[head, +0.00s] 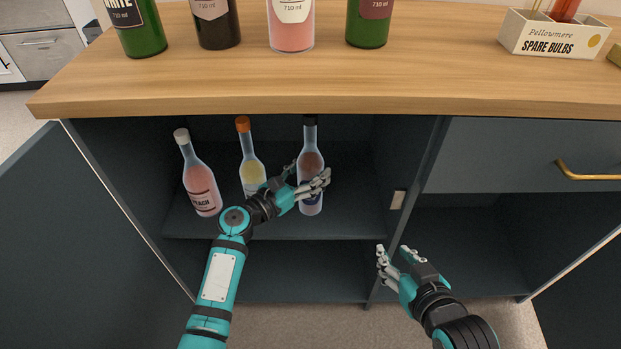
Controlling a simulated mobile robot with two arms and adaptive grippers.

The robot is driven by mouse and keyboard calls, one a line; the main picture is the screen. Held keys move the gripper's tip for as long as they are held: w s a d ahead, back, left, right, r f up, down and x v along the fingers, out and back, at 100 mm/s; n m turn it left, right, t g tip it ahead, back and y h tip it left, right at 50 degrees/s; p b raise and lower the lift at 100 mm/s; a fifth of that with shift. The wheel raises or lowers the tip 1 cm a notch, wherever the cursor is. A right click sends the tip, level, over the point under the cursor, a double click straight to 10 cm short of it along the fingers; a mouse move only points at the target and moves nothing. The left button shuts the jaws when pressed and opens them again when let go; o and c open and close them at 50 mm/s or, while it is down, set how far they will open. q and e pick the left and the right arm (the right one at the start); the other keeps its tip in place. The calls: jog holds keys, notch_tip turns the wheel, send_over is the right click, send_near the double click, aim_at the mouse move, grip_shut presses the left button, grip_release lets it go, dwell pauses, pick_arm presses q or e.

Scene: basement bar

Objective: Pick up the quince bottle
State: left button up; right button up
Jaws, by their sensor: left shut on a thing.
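Three bottles stand on the upper shelf of the open cabinet. The left one is a pink bottle labelled peach with a white cap (201,188). The middle one is a pale yellow bottle with an orange cap (246,152), its lower part hidden by my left arm. The right one is a black-capped bottle with brownish-red contents (310,160) and a dark blue label, mostly covered. No label reading quince is legible. My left gripper (306,185) is shut on the black-capped bottle, which looks upright. My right gripper (396,253) is open and empty, low in front of the cabinet divider.
Several bottles stand on the wooden counter (420,85) above, with a spare bulbs box (553,35) at the right. The cabinet door (75,230) is swung open at the left. A drawer with a brass handle (588,172) is at the right. The lower shelf looks empty.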

pick_arm(q)
jog(key=shift+r, duration=0.15)
grip_shut()
